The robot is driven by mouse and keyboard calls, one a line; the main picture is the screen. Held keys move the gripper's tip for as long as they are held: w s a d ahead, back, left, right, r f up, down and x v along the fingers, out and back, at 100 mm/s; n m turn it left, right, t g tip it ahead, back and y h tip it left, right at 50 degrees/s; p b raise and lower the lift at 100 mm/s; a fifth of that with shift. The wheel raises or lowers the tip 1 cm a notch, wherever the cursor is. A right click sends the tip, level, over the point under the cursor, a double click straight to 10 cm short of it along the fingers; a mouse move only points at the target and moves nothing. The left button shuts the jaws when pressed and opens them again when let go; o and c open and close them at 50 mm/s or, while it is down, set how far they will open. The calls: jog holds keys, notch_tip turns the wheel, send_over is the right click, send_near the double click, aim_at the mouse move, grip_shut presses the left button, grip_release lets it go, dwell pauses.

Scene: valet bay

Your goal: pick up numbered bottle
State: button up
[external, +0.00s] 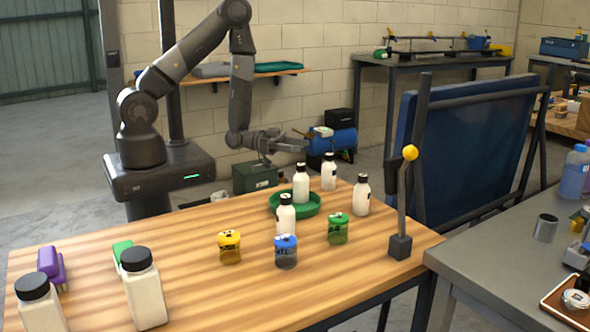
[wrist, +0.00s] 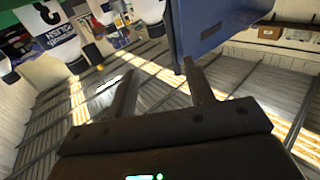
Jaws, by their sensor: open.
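Several white bottles with black caps stand on the wooden table. One bottle (external: 301,187) stands in a round green tray (external: 311,212), one (external: 329,175) behind it, one (external: 362,196) to the right and one (external: 286,217) in front. Their numbers are too small to read in the external view. In the wrist view a white bottle (wrist: 58,36) shows a "2" and the word POLISH; it appears upside down at the top left. My gripper (external: 297,143) is open and empty above the table's far edge, apart from the bottles. Its fingers also show in the wrist view (wrist: 160,72).
Two large bottles (external: 145,290) stand front left. The table's middle left is clear.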

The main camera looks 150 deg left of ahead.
aim_at(330, 154)
jog(key=x, duration=0.3)
jog(key=f+x, duration=0.1)
jog(key=x, duration=0.7)
jog(key=shift+f, duration=0.3)
jog(key=shift+s, duration=0.1)
jog(key=shift+c, duration=0.6)
grip_shut()
